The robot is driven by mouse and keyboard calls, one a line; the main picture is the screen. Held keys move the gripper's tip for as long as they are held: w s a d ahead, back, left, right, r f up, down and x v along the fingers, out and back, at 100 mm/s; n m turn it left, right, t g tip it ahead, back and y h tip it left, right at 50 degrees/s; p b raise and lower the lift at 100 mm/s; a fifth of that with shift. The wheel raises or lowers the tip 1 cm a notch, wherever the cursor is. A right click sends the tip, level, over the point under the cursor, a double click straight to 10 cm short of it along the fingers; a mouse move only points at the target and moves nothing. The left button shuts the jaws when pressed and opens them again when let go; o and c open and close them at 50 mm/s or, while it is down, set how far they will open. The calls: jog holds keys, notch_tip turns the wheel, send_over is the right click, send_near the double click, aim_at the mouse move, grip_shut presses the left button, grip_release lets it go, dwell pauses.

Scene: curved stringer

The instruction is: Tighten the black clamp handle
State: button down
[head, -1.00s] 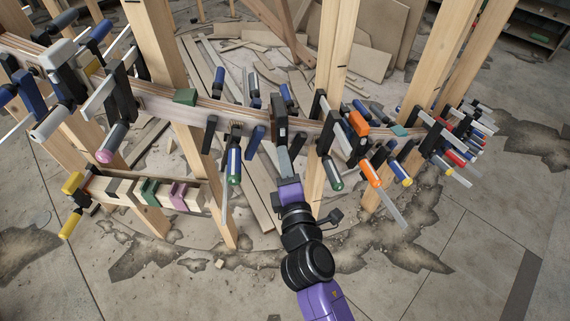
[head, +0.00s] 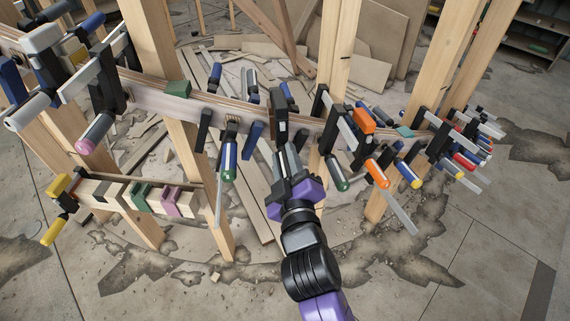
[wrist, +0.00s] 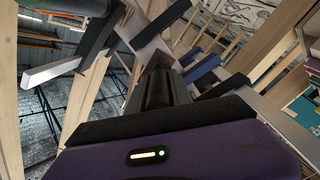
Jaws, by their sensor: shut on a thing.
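The black clamp (head: 280,105) stands upright on the curved wooden stringer (head: 178,107), near the middle of the head view. My gripper (head: 285,150) reaches up to it from below and in front. Its purple body sits lower, and its fingers are closed at the clamp's lower end. In the wrist view a dark ribbed handle (wrist: 163,88) runs away from my gripper, straight ahead in the middle. The fingertips and the exact grip on the handle are hidden or too small to make out.
Clamps with blue handles (head: 229,160) hang just left of my gripper. An orange-handled clamp (head: 377,174) and a green-ended one (head: 342,172) stand to the right. Wooden posts (head: 327,90) rise close by. The cracked floor in front is open.

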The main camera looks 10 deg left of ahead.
jog(key=m, duration=0.1)
jog(key=m+b, duration=0.2)
jog(key=shift+f+m, duration=0.25)
jog(key=shift+m, duration=0.15)
jog(key=m+b, duration=0.3)
jog(key=m, duration=0.2)
jog(key=shift+r, duration=0.1)
jog(key=c, duration=1.1)
grip_release()
jog(key=shift+r, duration=0.1)
jog(key=shift+c, duration=0.2)
jog(key=shift+s+d, duration=0.1)
jog(key=v, duration=0.7)
jog(key=shift+s, duration=0.25)
jog(key=shift+s+d, duration=0.1)
jog(key=shift+d, duration=0.05)
